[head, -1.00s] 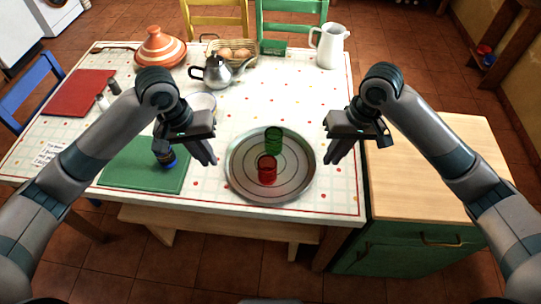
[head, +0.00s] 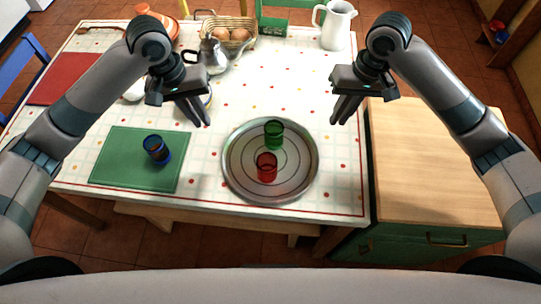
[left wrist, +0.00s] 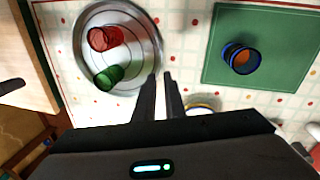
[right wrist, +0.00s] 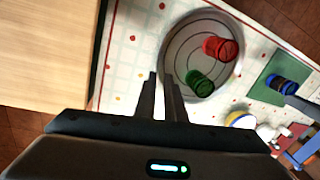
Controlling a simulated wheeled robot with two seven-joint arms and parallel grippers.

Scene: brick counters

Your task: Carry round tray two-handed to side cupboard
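The round metal tray (head: 236,180) lies on the table's front right part, with a green glass (head: 274,134) and a red glass (head: 266,168) standing on it. It also shows in the left wrist view (left wrist: 84,39) and the right wrist view (right wrist: 175,51). My left gripper (head: 202,115) is above the table, left of the tray, its two fingers slightly apart and empty. My right gripper (head: 340,112) is above the right table edge, beyond the tray's right rim, also slightly apart and empty. The green side cupboard with a wooden top (head: 430,165) stands right of the table.
A green mat (head: 115,165) with a dark blue-rimmed glass (head: 156,148) lies left of the tray. A kettle (head: 212,58), egg basket (head: 240,38) and white jug (head: 337,25) stand at the back. The cupboard top is bare.

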